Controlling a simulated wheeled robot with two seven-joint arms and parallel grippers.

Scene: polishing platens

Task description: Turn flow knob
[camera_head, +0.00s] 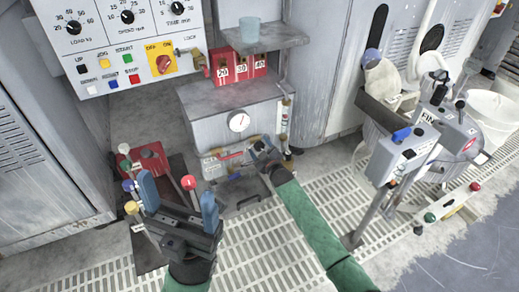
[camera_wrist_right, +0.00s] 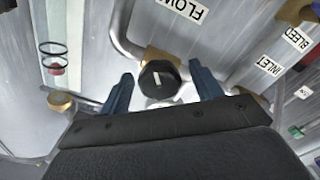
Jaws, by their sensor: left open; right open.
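The flow knob (camera_wrist_right: 159,79) is a round black knob with a white pointer line on a brass fitting, seen in the right wrist view beside a FLOW label (camera_wrist_right: 183,10). My right gripper (camera_wrist_right: 160,88) is open, with one blue finger on each side of the knob. Gaps show between fingers and knob, so it does not grip it. In the head view my right gripper (camera_head: 262,147) is at the front of the grey cabinet (camera_head: 225,123), and the knob cannot be made out there. My left gripper (camera_head: 180,202) is open and empty at the lower left.
Coloured ball-topped levers (camera_head: 188,183) stand close to my left gripper. A glass flow tube (camera_head: 284,116) is beside my right gripper. INLET (camera_wrist_right: 268,66) and BLEED (camera_wrist_right: 297,40) labels lie to the right of the knob. A control panel (camera_head: 110,60) hangs above, and floor grating (camera_head: 255,240) lies below.

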